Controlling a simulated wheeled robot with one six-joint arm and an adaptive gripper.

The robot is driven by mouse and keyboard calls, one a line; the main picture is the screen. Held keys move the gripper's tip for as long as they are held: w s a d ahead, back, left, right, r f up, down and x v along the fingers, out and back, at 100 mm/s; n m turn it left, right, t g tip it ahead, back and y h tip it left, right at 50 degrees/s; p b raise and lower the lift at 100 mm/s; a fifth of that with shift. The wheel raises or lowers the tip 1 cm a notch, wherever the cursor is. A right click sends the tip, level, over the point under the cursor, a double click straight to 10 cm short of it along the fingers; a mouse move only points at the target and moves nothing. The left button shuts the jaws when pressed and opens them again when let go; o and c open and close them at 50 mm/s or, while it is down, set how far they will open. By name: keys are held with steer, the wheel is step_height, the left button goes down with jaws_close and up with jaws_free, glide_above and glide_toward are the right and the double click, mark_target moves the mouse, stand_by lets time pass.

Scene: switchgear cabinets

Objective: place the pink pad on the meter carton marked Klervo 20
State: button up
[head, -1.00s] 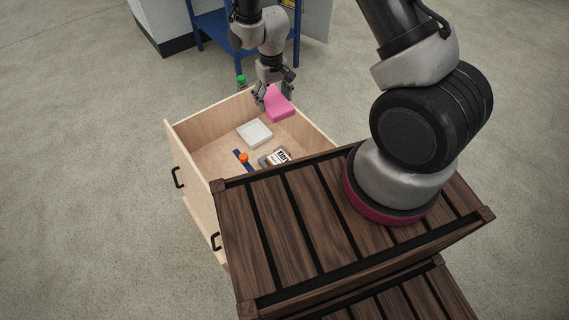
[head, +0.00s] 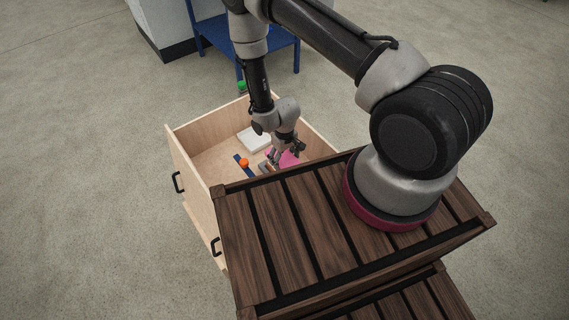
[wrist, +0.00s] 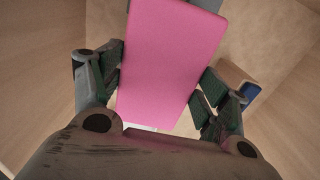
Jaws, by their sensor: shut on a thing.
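My gripper (head: 282,156) is inside the open wooden drawer, near its right side in the head view. It is shut on the pink pad (head: 291,159), with only part of the pad showing past the fingers. In the wrist view the pad (wrist: 170,60) lies as a large pink slab between the two sets of dark finger pads (wrist: 160,85). I cannot make out a carton marked Klervo 20; the pad and gripper cover that part of the drawer. Whether the pad touches anything below it cannot be told.
The wooden drawer (head: 190,183) has walls around my gripper. In it are a white tray-like item (head: 254,139), an orange-topped item (head: 244,163) and a blue strip (head: 237,158). A slatted dark wooden top (head: 270,225) is in front.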

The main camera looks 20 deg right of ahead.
mark_target(285, 159)
steer(key=shift+f, duration=1.9)
steer(key=shift+f, duration=0.1)
steer(key=o, duration=0.9)
steer(key=shift+o, duration=0.2)
